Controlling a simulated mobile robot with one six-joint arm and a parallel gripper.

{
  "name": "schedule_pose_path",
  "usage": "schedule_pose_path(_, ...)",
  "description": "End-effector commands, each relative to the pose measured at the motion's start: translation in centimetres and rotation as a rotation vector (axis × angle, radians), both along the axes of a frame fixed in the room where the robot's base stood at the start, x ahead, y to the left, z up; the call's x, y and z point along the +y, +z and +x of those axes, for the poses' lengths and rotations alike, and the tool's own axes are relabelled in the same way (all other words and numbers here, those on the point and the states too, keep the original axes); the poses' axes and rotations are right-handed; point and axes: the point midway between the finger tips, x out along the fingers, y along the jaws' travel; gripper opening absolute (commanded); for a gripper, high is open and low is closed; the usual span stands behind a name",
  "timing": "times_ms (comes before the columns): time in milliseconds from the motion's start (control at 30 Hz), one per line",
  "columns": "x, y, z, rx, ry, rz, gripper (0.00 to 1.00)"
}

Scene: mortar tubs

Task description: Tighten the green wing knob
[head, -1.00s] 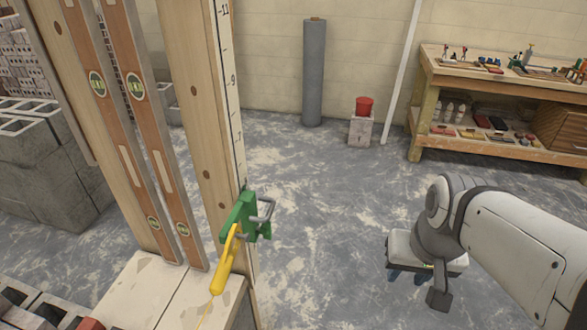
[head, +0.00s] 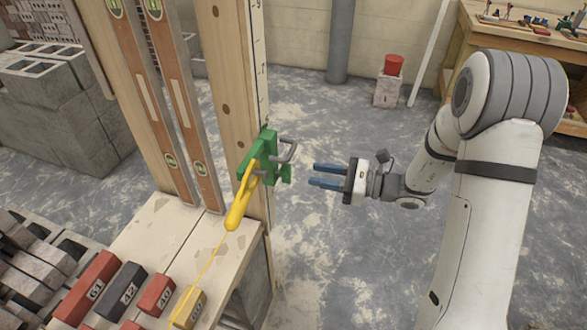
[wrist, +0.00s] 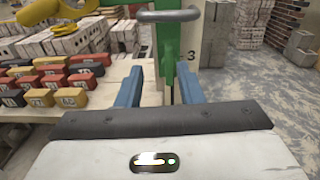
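A green clamp-like fitting (head: 268,158) sits on the wooden post beside the numbered scale. A grey bent handle (head: 287,150) sticks out from its right side, and a yellow tool with a string (head: 240,198) hangs at its front.
Numbered coloured blocks (head: 157,295) lie along the board at the lower left. Two wood-and-metal levels (head: 187,110) lean by the post (head: 225,90). A red bucket (head: 394,65) stands on a block at the back.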

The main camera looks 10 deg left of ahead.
Motion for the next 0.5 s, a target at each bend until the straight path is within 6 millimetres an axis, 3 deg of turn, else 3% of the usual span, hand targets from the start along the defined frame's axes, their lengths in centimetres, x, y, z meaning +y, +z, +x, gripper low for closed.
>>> schedule_pose_path(167,0.7,-0.7,1.1,0.033,-0.040,0.034,0.34)
schedule_pose_path(500,6.0,-0.6,1.4,0.032,-0.036,0.033,0.34)
